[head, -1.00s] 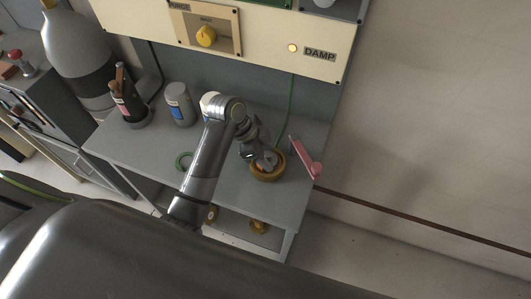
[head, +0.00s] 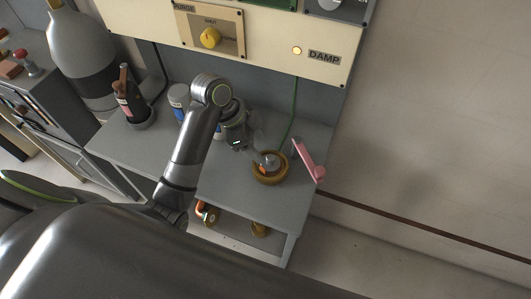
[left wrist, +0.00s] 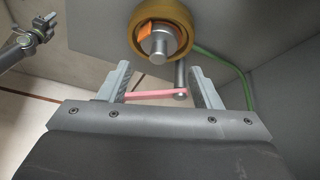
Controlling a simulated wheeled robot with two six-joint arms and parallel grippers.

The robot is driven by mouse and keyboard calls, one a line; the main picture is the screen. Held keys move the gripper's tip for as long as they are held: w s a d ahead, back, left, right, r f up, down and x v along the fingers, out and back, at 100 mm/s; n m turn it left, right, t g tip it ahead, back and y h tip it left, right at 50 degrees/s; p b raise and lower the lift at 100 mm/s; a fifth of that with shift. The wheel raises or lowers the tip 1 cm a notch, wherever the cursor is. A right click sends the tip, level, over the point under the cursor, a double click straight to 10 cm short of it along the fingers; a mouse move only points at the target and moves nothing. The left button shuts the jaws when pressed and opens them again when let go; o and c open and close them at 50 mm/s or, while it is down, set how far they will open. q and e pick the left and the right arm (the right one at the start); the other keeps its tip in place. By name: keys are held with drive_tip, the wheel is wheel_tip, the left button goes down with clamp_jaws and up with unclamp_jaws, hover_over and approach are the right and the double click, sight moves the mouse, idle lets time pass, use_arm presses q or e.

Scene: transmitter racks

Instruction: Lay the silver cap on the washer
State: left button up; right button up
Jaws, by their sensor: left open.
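The silver cap (head: 272,161) is in a round brown bowl (head: 269,180) on the grey bench, beside something orange. In the left wrist view the cap (left wrist: 158,46) shows as a stepped metal piece inside the bowl (left wrist: 187,24). My left gripper (head: 256,147) is open and empty, above and just behind-left of the bowl. Its two fingers (left wrist: 163,84) stand wide apart in the left wrist view. No washer shows now; a green ring seen earlier on the bench is hidden behind my left arm. A grey jointed part (left wrist: 28,38) at the upper left looks like my right gripper, its jaws unclear.
A pink lever (head: 308,160) on a metal post stands right of the bowl. A blue-labelled can (head: 178,100) and a dark holder with a bottle (head: 137,115) stand at the back left. A cream panel (head: 270,42) overhangs the bench. The bench's front right is clear.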

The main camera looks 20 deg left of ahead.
use_arm(q)
drive_tip(key=p+v, duration=0.3)
drive_tip(key=v, duration=0.2)
drive_tip(key=shift+r, duration=0.1)
idle(0.3)
